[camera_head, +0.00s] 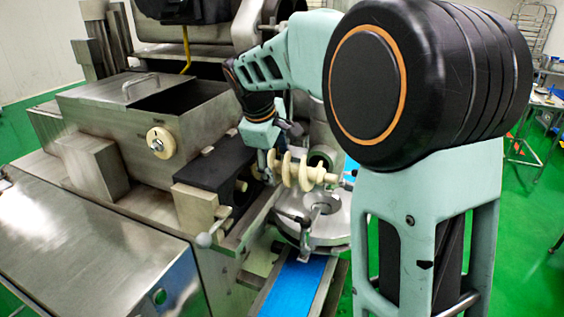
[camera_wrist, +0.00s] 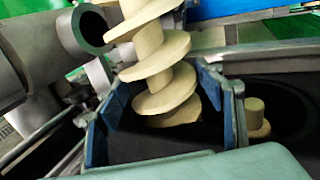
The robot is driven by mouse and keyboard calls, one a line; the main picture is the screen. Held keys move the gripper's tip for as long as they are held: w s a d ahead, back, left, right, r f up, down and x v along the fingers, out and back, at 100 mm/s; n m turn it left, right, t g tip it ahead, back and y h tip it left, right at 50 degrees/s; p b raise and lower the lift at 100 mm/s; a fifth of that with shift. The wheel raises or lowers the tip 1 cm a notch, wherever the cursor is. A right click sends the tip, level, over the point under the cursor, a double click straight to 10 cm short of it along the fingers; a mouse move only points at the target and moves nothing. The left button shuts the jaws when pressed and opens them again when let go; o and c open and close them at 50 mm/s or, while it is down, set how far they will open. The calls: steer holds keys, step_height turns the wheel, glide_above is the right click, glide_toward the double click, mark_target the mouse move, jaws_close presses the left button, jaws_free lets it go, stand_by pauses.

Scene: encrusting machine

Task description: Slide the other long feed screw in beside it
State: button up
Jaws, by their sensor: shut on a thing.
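A cream-coloured long feed screw (camera_head: 305,174) with wide spiral flights is held out in front of the machine's black housing (camera_head: 212,165). My gripper (camera_head: 268,160) is shut on it near its left end. A second cream part (camera_wrist: 255,115), with a stub like a screw end, sits in the dark opening just right of the fingers. It also shows faintly at the housing in the head view (camera_head: 241,185).
A round metal fitting (camera_head: 322,222) stands below the screw, above a blue conveyor belt (camera_head: 298,288). A metal tube (camera_wrist: 92,27) is close left of the screw in the wrist view. A lever with a ball knob (camera_head: 204,240) sticks out in front of the housing. The steel hopper (camera_head: 130,110) is behind left.

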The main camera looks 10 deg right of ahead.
stand_by(0.3)
steer(key=o, duration=1.6)
steer(key=shift+c, duration=0.2)
steer(key=o, duration=0.4)
steer(key=shift+c, duration=0.2)
steer(key=shift+r, duration=0.1)
steer(key=shift+p+v, duration=2.1)
steer(key=shift+v, duration=1.65)
steer(key=shift+c, duration=0.7)
